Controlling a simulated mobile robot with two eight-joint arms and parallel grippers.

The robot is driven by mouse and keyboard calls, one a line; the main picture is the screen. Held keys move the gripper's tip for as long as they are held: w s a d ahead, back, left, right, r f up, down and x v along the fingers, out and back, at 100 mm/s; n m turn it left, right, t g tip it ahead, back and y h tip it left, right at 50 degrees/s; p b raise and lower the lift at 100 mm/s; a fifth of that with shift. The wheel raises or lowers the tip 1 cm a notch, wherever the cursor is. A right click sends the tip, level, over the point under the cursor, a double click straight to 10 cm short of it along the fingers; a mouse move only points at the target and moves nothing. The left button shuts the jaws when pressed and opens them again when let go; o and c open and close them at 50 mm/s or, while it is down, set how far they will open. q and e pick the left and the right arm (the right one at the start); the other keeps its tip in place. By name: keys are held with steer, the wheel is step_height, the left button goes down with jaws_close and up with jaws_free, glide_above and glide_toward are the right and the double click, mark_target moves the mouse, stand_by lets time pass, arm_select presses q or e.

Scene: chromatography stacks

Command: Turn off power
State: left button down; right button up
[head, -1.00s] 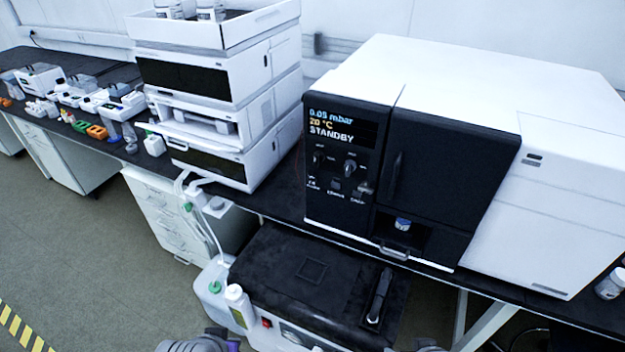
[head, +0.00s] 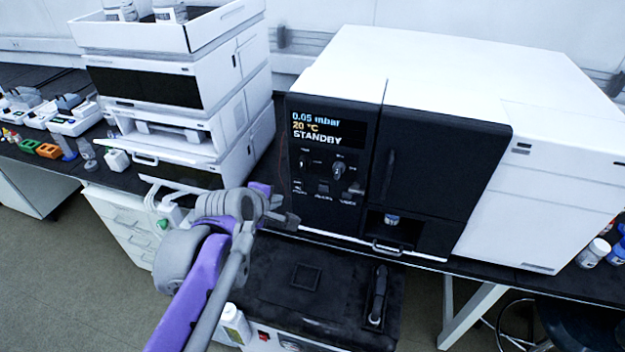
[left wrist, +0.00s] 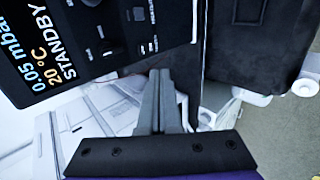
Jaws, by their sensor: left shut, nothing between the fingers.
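The black-fronted instrument (head: 440,170) has a lit display (head: 327,131) reading 0.05 mbar, 20 °C and STANDBY. Below the display are two dark knobs, one of them here (head: 338,170), and a row of small buttons (head: 323,188). The display (left wrist: 40,45) also shows, turned sideways, in the left wrist view. A small red switch (head: 263,337) sits on the front of the black-topped unit (head: 330,270) under the bench. My left gripper (head: 291,222) is shut and empty, near the panel's lower left edge. Its closed fingers (left wrist: 160,85) show in the left wrist view. My right gripper is out of view.
A stack of white modules (head: 210,110) stands left of the instrument. A white bottle (head: 233,322) stands beside the lower unit, partly behind my arm. A small vial (head: 392,221) sits in the instrument's recess. Several bottles (head: 592,252) stand at right.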

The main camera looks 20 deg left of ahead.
arm_select(q)
steer(key=shift+w+r, duration=0.15)
steer(key=shift+w, duration=0.05)
glide_toward(299, 183)
steer(key=s+f+x, duration=0.1)
steer(key=x, duration=0.4)
steer(key=shift+w+r, duration=0.1)
steer(key=shift+w, duration=0.7)
steer(key=shift+a, duration=0.1)
